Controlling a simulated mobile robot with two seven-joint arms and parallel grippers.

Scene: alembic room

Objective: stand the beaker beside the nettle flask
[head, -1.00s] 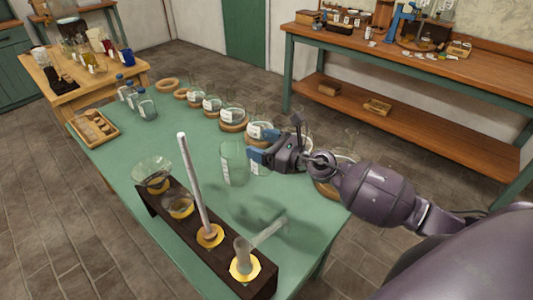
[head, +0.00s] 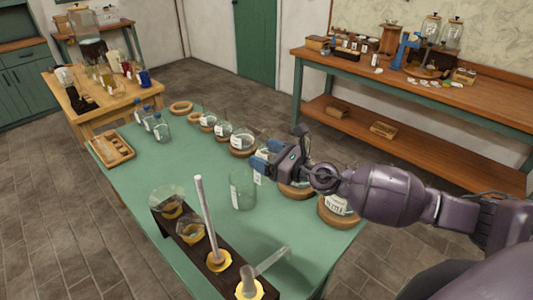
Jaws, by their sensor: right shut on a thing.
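My right gripper (head: 266,156) is shut on a glass vessel, seemingly the beaker (head: 260,179). It is mostly hidden behind the blue fingers, with only a white-marked part showing below. I cannot tell whether its base touches the table. Labelled round flasks sit in cork rings in a row along the green table's far edge. One flask (head: 338,204) stands at the right end, below my right forearm; others are partly hidden by the gripper. I cannot read for sure which label says nettle. My left gripper is out of view.
A clear glass vessel (head: 243,190) stands left of the gripper, close to it. A dark rack (head: 197,252) with funnels and a tall rod (head: 207,215) is in front. Small bottles (head: 161,130) and a wooden tray (head: 122,152) are at left. The green table's middle (head: 190,158) is clear.

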